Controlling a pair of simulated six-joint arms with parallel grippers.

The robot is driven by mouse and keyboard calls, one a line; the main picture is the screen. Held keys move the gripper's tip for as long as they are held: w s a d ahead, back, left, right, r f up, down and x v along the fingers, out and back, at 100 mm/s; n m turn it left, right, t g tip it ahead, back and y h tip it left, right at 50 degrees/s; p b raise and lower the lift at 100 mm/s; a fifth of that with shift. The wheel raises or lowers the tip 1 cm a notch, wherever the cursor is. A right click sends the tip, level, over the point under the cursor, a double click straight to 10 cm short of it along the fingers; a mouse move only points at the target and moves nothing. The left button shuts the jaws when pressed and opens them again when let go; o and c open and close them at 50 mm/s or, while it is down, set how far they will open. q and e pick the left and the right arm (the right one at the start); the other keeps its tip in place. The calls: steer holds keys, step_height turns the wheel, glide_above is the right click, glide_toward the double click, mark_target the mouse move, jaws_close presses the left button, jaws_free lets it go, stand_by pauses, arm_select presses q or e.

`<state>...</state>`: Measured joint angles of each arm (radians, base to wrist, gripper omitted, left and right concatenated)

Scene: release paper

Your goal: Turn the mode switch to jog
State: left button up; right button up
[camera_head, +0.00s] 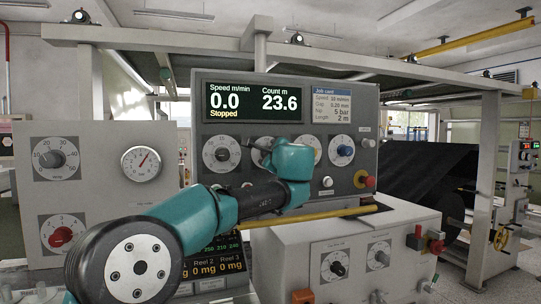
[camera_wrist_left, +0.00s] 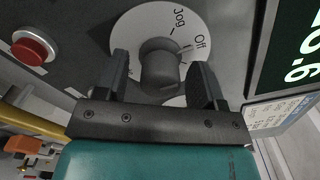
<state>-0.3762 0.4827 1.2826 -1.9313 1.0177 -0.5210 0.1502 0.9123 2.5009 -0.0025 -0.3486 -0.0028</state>
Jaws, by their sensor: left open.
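The mode switch (camera_wrist_left: 158,62) is a grey round knob on a white dial plate (camera_wrist_left: 135,32) with the words Jog and Off, seen in the left wrist view. I cannot tell for sure which mark the knob points at. My left gripper (camera_wrist_left: 160,72) is open, with one dark finger on each side of the knob and a visible gap to it. My right gripper is not in view.
A red button (camera_wrist_left: 35,50) sits beside the dial in the left wrist view. In the head view, the display (camera_head: 254,102) reads Stopped and stands above the dials. A yellow bar (camera_head: 315,215) runs below.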

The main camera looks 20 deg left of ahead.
arm_select(q)
steer(key=shift+w, duration=0.1)
steer(key=shift+c, duration=0.4)
steer(key=c, duration=0.8)
steer(key=shift+c, duration=0.2)
steer(key=shift+n, duration=0.4)
steer(key=n, duration=0.4)
steer(key=shift+n, duration=2)
